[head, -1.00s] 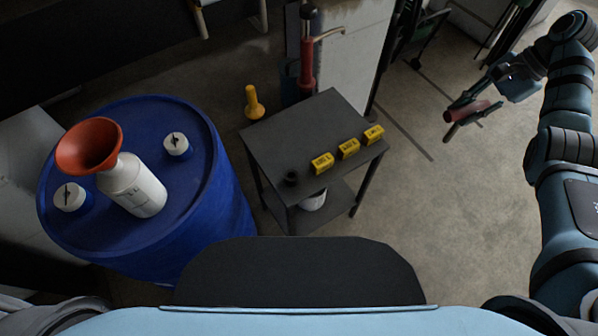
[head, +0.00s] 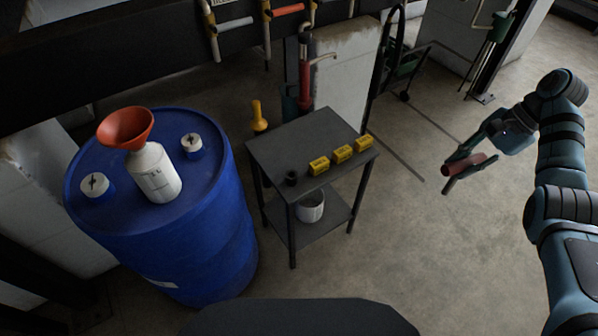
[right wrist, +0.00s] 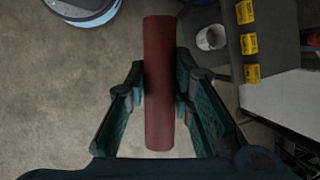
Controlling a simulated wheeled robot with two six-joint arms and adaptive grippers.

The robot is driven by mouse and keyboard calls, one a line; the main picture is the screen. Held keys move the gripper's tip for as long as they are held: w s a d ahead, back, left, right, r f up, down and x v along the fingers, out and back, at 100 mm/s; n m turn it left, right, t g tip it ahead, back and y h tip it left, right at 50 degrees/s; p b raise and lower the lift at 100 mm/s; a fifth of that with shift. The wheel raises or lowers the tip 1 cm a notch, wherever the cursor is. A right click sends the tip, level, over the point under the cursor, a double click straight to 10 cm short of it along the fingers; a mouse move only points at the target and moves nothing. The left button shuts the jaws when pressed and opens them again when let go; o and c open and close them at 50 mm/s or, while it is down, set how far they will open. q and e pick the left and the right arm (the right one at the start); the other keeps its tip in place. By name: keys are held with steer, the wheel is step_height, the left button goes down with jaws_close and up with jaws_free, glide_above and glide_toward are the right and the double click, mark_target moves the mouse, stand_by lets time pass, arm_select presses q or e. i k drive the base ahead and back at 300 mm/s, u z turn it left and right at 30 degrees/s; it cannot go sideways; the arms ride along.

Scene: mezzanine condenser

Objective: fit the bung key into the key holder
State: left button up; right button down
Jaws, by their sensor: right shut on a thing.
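The bung key (head: 465,167) looks like a reddish-brown cylinder with a dark bar at its end. My right gripper (head: 460,166) is shut on it, over open floor to the right of the table. In the right wrist view the reddish cylinder (right wrist: 159,105) lies lengthwise between the two fingers (right wrist: 161,80). A small black round cup (head: 291,177), which looks like the key holder, stands on the front left corner of the dark table (head: 310,137). The key is well apart from it. My left gripper is not in view.
Several yellow boxes (head: 342,154) line the table's right edge. A white bucket (head: 310,207) stands on the lower shelf. Left is a blue drum (head: 215,225) carrying a white bottle (head: 155,175) and an orange funnel (head: 126,127). Floor right of the table is clear.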

mark_target(95, 185)
steer(key=k, duration=0.3)
steer(key=z, duration=1.6)
steer(key=i, duration=2.05)
steer(key=u, duration=4.55)
